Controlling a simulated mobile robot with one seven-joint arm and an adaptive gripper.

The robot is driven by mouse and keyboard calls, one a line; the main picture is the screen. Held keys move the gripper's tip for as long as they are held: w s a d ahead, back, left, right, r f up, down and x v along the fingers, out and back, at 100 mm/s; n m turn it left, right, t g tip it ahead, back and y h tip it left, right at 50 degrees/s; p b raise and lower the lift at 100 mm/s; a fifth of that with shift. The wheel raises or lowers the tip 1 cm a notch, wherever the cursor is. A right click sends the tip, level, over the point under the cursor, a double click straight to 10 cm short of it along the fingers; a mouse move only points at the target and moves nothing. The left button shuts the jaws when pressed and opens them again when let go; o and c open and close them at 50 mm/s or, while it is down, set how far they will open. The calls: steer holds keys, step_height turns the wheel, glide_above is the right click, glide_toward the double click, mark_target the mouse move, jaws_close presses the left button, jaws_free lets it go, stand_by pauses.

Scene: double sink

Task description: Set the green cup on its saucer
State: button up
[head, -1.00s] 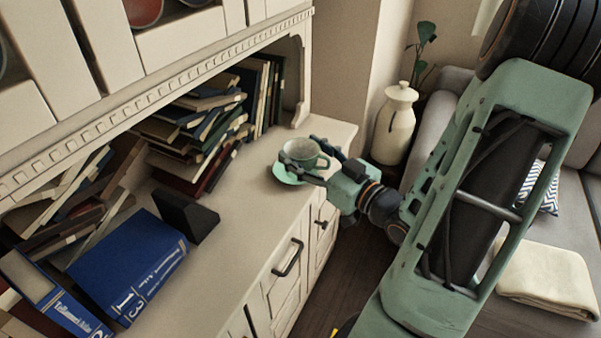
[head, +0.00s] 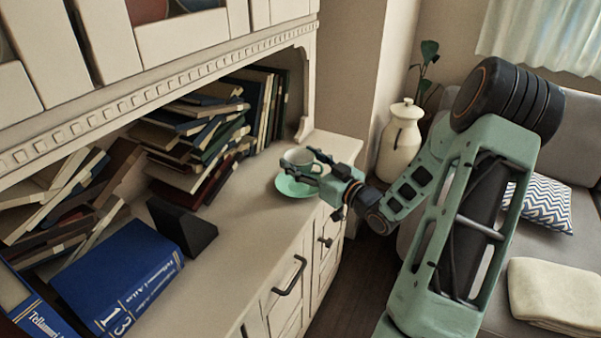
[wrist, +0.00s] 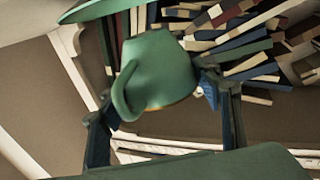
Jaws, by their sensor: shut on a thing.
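The green cup (head: 298,158) is held by my gripper (head: 316,166) at the right end of the cabinet's counter. Its green saucer (head: 292,188) lies flat on the counter, just below the cup in the head view. I cannot tell the gap between cup and saucer. In the wrist view, the cup (wrist: 162,70) lies between my two fingers (wrist: 160,112), with its handle toward the left finger. A green rim at the top left, likely the saucer (wrist: 92,9), shows apart from the cup. My fingers hide part of the cup in the head view.
A pile of books (head: 200,135) fills the shelf behind and left of the cup. A cream jug (head: 400,142) stands beyond the counter. The counter left of the saucer is clear.

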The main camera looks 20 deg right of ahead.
steer(key=shift+w+f, duration=0.3)
steer(key=shift+f, duration=0.05)
steer(key=shift+w+d+f+b, duration=0.1)
steer(key=shift+f+b, duration=0.25)
steer(key=shift+f, duration=1.25)
steer(key=shift+f+b, duration=0.35)
steer(key=shift+f, duration=0.05)
steer(key=o, duration=1.2)
steer(key=shift+r, duration=0.15)
steer(key=shift+r+p, duration=0.25)
steer(key=shift+p, duration=0.15)
steer(key=v, duration=1.2)
